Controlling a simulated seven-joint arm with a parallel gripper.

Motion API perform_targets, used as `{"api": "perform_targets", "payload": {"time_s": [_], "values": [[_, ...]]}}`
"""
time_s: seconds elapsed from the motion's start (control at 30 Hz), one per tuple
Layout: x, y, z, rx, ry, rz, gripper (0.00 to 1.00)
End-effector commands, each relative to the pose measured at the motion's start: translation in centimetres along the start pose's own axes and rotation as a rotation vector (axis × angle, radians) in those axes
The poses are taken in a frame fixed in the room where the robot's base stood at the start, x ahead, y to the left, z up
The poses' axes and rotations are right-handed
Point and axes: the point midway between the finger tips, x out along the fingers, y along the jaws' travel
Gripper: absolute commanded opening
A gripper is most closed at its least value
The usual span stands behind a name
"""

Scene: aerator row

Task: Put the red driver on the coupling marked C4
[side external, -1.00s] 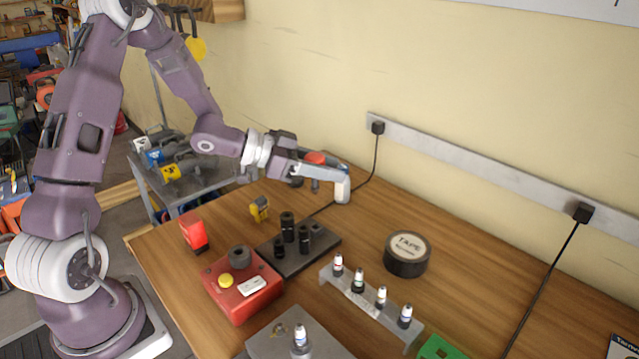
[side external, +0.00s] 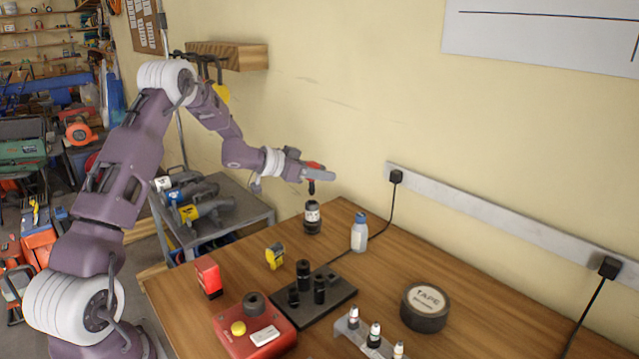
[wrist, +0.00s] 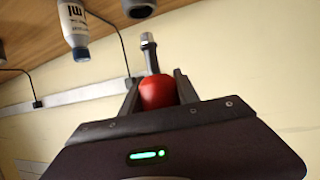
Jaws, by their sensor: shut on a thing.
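My gripper (side external: 318,174) is shut on the red driver (side external: 314,166), above the back of the table. In the wrist view, the driver's red handle (wrist: 158,93) sits between the two fingers, and its grey shaft ends in a socket-like tip. In the side view, the dark tip points down, above and apart from a black labelled jar (side external: 312,217). A grey rack (side external: 342,325) holds a row of small dark pieces with white tops (side external: 375,330) at the front, cut off by the frame edge. I cannot read a C4 mark.
A white bottle (side external: 359,233) stands right of the jar. A dark block (side external: 340,292) with black cylinders, a red box (side external: 262,338) with a yellow button, a small yellow object (side external: 275,256) and a tape roll (side external: 425,307) stand nearer.

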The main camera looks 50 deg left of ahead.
Motion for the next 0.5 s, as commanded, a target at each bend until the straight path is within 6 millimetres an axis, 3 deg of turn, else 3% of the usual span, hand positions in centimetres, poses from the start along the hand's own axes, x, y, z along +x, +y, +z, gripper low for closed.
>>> {"api": "perform_targets", "payload": {"time_s": [0.1,0.47,0.5], "values": [[0.7,0.0,1.7,-0.003,-0.001,0.0,0.0],[0.9,0.0,2.1,0.0,0.001,0.0,0.0],[0.9,0.0,2.1,0.0,0.001,0.0,0.45]]}}
